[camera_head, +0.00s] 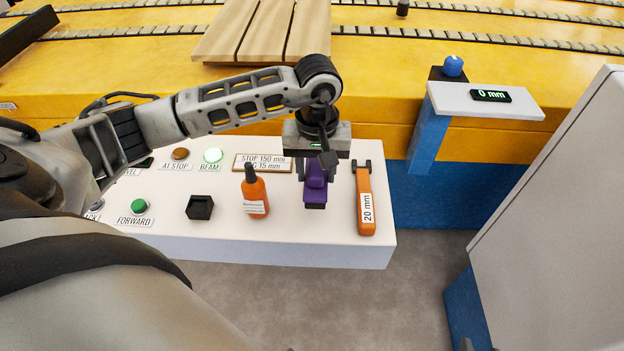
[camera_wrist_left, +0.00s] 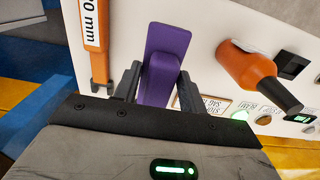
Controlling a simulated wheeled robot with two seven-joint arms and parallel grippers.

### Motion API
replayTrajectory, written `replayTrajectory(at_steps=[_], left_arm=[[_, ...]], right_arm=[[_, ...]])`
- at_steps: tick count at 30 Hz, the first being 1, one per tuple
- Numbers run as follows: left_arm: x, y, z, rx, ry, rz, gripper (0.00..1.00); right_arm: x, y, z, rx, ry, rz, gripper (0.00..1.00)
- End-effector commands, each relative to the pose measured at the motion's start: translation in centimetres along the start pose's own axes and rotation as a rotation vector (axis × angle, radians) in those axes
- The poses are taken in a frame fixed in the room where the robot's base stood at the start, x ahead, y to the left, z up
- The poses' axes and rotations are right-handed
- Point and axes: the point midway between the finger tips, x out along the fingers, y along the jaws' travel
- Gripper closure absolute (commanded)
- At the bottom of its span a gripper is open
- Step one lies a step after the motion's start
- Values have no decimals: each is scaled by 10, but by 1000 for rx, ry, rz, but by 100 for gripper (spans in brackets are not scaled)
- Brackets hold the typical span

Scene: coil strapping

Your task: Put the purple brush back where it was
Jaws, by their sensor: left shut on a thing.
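The purple brush (camera_head: 315,190) is at the right part of the white panel, between the orange bottle and the orange 20 mm tool. My left gripper (camera_head: 316,165) points down over the panel and is shut on the brush. In the left wrist view the brush (camera_wrist_left: 160,65) sits between the two dark fingers (camera_wrist_left: 160,85). Whether the brush touches the panel surface cannot be told. My right gripper is not in view.
A black open box (camera_head: 200,207) and lit buttons are further left. The white panel (camera_head: 300,247) ends just in front.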

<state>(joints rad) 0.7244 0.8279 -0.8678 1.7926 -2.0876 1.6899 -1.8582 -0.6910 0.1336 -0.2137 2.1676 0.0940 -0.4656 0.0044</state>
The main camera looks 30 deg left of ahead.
Motion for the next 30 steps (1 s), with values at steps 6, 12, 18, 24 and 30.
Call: replayTrajectory(at_steps=[6,12,18,24,30], left_arm=[[14,-9,0,-2,-1,-1,80],[39,-8,0,-1,-1,0,80],[40,-8,-1,0,2,1,80],[43,-8,-1,0,2,0,45],[43,-8,0,0,1,0,37]], right_arm=[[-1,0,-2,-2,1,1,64],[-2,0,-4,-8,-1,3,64],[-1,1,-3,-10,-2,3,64],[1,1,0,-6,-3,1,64],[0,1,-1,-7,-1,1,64]])
